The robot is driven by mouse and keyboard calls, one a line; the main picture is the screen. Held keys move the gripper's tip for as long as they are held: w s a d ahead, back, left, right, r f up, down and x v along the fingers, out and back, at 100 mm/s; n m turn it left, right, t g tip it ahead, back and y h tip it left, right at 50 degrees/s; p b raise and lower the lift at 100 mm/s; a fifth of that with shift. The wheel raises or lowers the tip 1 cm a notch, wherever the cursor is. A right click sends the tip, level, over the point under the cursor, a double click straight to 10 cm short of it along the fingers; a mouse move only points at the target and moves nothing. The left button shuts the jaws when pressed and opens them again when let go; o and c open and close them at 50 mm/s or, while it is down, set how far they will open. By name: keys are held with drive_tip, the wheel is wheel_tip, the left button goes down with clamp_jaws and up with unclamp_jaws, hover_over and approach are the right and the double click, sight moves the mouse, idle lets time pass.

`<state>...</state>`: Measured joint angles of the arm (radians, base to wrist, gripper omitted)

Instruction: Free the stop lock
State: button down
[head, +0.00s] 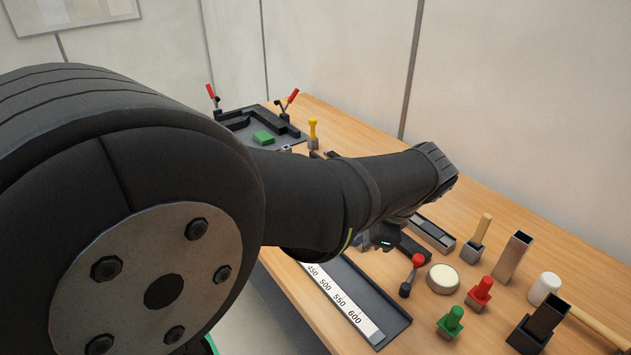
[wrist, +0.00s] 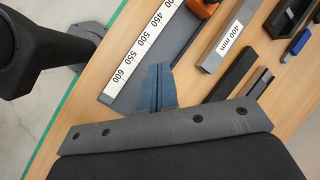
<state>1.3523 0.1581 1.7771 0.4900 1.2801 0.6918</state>
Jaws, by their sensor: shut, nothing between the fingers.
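My gripper (wrist: 158,70) is shut and empty in the wrist view, its two blue-grey fingers together over the dark rail beside the white scale (wrist: 143,50). In the head view my gripper (head: 383,242) is mostly hidden by my arm. The scale (head: 339,299) lies along a dark tray there, with numbers up to 600. A red-knobbed lever (head: 417,261) on a small black base stands just right of the tray; I cannot tell whether it is the stop lock. An orange part (wrist: 204,8) is cut off at the wrist view's top edge, near the rail.
A grey bar marked 400 mm (wrist: 225,45) and a black bar (wrist: 231,74) lie right of the rail. A round cream dish (head: 443,279), red stamp (head: 480,293), green stamp (head: 451,321) and upright holders crowd the right. A fixture with red levers (head: 292,97) stands at the back.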

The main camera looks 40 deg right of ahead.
drive_tip(key=s+d+f+m+t, duration=0.2)
drive_tip(key=s+d+m, duration=0.3)
drive_tip(key=s+d, duration=0.3)
drive_tip(key=s+d+f+m+t, duration=0.1)
drive_tip(key=s+d+m, duration=0.3)
drive_tip(key=s+d, duration=0.4)
drive_tip(key=shift+s+d+f+m+t+h, duration=0.3)
drive_tip(key=shift+s+f+m+t+h, duration=0.1)
drive_tip(key=shift+f, duration=0.25)
drive_tip(key=shift+w, duration=0.1)
approach(412, 275)
drive_tip(key=w+d+f, duration=0.1)
drive_tip(key=w, duration=0.1)
drive_tip(key=w+d+f, duration=0.1)
drive_tip(key=w, duration=0.1)
drive_tip(key=shift+d+f, duration=0.3)
